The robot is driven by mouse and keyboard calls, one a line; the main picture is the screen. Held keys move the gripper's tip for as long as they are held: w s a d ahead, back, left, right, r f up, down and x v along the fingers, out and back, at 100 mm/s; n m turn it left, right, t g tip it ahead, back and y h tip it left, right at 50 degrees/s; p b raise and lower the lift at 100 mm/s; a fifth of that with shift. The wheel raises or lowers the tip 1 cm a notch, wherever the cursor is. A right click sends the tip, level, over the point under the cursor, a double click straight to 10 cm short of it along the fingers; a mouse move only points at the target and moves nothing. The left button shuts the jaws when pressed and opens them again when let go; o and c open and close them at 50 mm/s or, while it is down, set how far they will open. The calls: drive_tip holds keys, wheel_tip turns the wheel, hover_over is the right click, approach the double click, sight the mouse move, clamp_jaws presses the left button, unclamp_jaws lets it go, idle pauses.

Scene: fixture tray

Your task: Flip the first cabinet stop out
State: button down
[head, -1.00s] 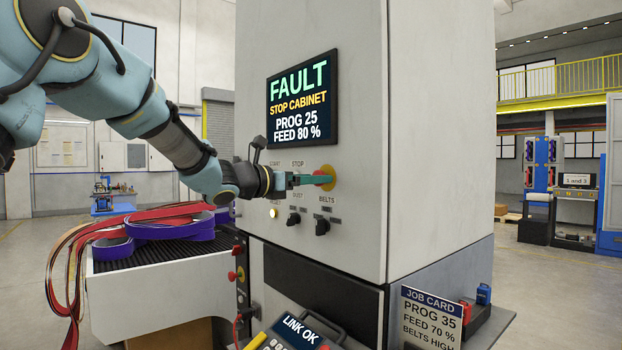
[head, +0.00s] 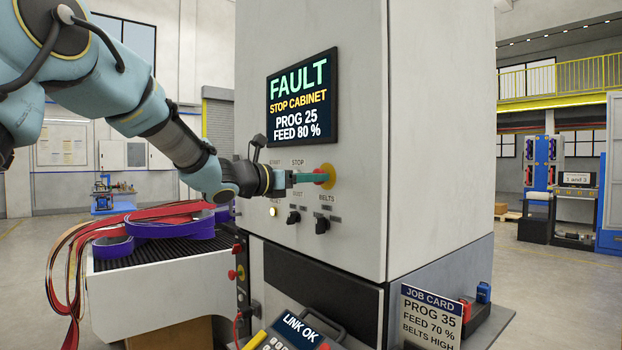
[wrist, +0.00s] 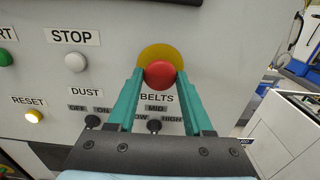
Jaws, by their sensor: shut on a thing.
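The cabinet stop is a red mushroom button on a yellow disc (head: 331,176) on the front of the pale cabinet. In the wrist view its red head (wrist: 160,74) sits between the tips of my gripper (wrist: 160,82), with the yellow disc showing behind it. The green fingers of my gripper (head: 317,178) are shut on the red head from both sides. The cabinet screen (head: 303,98) reads FAULT, STOP CABINET, PROG 25, FEED 80 %.
Below the stop are the belts knob (head: 322,226) and the dust knob (head: 293,218). A lit reset button (wrist: 34,116) and white stop button (wrist: 75,62) are to the left. A job card (head: 430,317) stands at lower right. A belt-covered table (head: 160,275) is at left.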

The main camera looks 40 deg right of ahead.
drive_tip(key=shift+w+a+f+b, duration=0.1)
drive_tip(key=shift+a+b, duration=0.75)
drive_tip(key=shift+b, duration=0.1)
drive_tip(key=shift+c, duration=1.6)
unclamp_jaws()
drive_tip(key=shift+a, duration=0.1)
drive_tip(key=a+b, duration=0.4)
drive_tip(key=a, duration=0.6)
drive_tip(key=shift+w+a, duration=0.25)
drive_tip(key=shift+a, duration=0.15)
